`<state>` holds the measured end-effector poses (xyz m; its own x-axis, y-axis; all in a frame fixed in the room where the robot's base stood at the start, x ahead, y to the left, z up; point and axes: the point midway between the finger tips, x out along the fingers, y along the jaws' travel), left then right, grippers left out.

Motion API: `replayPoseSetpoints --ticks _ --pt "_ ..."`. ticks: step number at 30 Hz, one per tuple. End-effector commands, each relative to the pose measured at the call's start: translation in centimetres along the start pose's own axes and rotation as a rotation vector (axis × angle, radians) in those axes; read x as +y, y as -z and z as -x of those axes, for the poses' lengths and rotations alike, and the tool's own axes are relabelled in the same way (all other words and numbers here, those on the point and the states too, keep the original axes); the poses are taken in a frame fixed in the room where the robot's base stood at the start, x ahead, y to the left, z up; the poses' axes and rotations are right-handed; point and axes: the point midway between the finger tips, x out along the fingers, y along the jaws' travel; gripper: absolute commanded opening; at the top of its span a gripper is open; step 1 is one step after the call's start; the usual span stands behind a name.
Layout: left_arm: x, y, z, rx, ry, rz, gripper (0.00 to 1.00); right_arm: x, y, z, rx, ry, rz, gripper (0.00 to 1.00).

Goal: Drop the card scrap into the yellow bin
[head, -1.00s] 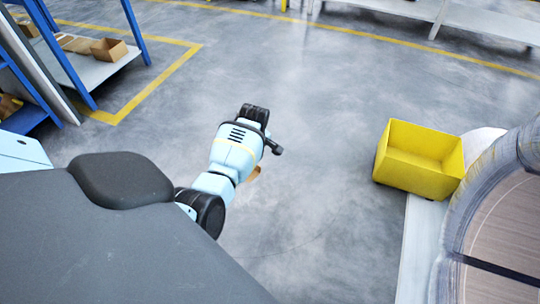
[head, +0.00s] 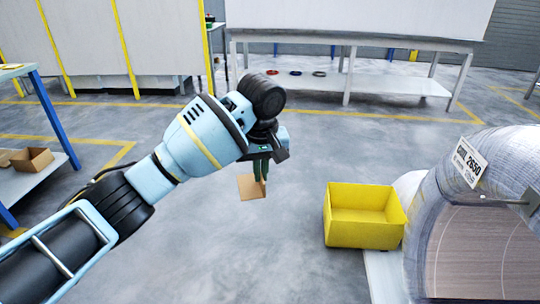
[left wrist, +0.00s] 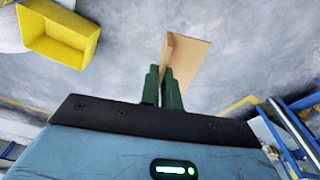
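The card scrap (head: 251,187) is a flat tan piece hanging below my left gripper (head: 260,170) in the head view. The left gripper's green fingers are shut on it; in the left wrist view the scrap (left wrist: 186,60) stands out past the left gripper's fingertips (left wrist: 164,75). The yellow bin (head: 365,235) is open-topped and looks empty. It stands to the right of the scrap, apart from it, and beside the wrapped coil. The bin (left wrist: 60,40) also shows at the upper left in the left wrist view. My right gripper is in neither view.
A large wrapped coil (head: 455,185) with a label is at the right, close to the bin. A white table (head: 390,84) stands at the back. A blue-framed shelf with a cardboard box (head: 32,159) is at the left. The floor between scrap and bin is clear.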

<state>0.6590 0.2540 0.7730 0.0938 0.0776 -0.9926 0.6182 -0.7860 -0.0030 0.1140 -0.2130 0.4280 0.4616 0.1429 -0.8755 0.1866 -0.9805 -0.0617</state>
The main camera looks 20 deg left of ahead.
Motion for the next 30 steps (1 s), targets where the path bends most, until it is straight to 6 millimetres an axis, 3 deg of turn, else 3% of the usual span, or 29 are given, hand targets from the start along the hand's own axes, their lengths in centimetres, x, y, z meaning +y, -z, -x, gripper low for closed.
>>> replayPoseSetpoints --ticks 5,13,21,25,30 --pt "0.6 -3.6 1.6 0.005 -0.018 -0.16 0.0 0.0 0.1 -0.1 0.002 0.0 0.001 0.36" --pt "-0.4 -9.5 1.8 -0.002 -0.046 -0.37 0.0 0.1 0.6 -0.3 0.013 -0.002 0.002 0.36" --pt "-5.0 -15.3 0.2 -0.002 -0.068 -0.564 0.0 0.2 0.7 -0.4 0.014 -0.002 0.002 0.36" --pt "-7.4 -17.0 -0.5 0.0 -0.074 -0.621 0.0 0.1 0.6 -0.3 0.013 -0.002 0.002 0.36" --pt "-9.0 -18.2 -0.9 0.0 -0.081 -0.657 0.0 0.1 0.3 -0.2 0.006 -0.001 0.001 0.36"
